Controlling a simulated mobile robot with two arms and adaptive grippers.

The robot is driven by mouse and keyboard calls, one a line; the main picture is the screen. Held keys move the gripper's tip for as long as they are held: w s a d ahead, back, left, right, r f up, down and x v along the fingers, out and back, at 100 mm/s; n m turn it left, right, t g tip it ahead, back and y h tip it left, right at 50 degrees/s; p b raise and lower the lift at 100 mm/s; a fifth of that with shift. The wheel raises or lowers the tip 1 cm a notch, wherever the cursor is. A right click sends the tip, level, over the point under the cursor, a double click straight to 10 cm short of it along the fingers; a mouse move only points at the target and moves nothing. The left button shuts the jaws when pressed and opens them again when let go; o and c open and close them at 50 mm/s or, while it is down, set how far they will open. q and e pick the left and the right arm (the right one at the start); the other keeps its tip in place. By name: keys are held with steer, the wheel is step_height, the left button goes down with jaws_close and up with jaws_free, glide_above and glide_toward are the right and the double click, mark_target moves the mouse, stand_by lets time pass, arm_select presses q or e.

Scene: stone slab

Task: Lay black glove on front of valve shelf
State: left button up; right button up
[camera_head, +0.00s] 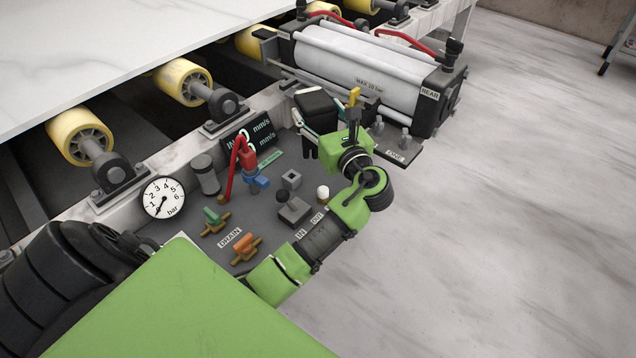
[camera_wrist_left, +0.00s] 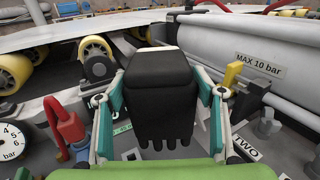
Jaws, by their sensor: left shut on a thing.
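The black glove (camera_head: 314,101) is held by my left gripper (camera_head: 318,128) beside the white cylinder, above the far right end of the valve shelf. In the left wrist view the glove (camera_wrist_left: 172,88) hangs between the two teal-and-grey fingers, its finger ends toward the camera. The grey valve shelf (camera_head: 185,234) carries a pressure gauge, a red lever valve, and green and orange valves. My arm covers part of its front right side. My right gripper is not in view.
A large white cylinder (camera_head: 345,62) marked "MAX 10 bar" stands behind, with a yellow-handled valve (camera_head: 353,97) near the gripper. Yellow rollers (camera_head: 78,140) and a pale stone slab (camera_head: 110,40) lie at the left and back.

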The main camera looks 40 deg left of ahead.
arm_select(q)
steer(key=shift+w+a+f+n+g+y+b, duration=0.1)
steer(key=shift+w+f+n+g+y+b, duration=0.15)
steer(key=shift+w+f+g+b, duration=0.25)
steer(key=shift+w+a+f+n+g+y+b, duration=0.15)
steer(key=shift+w+f+n+g+b, duration=0.15)
steer(key=shift+f+b, duration=0.35)
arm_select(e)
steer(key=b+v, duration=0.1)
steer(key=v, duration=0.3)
arm_select(q)
step_height(320, 180, down, 10)
steer(key=shift+w+r+b, duration=0.1)
steer(key=shift+b, duration=1.05)
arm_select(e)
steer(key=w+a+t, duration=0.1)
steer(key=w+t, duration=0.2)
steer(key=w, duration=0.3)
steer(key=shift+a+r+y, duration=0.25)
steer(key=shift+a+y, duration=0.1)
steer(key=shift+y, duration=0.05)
arm_select(q)
steer(key=o, duration=1.1)
steer(key=shift+d, duration=0.1)
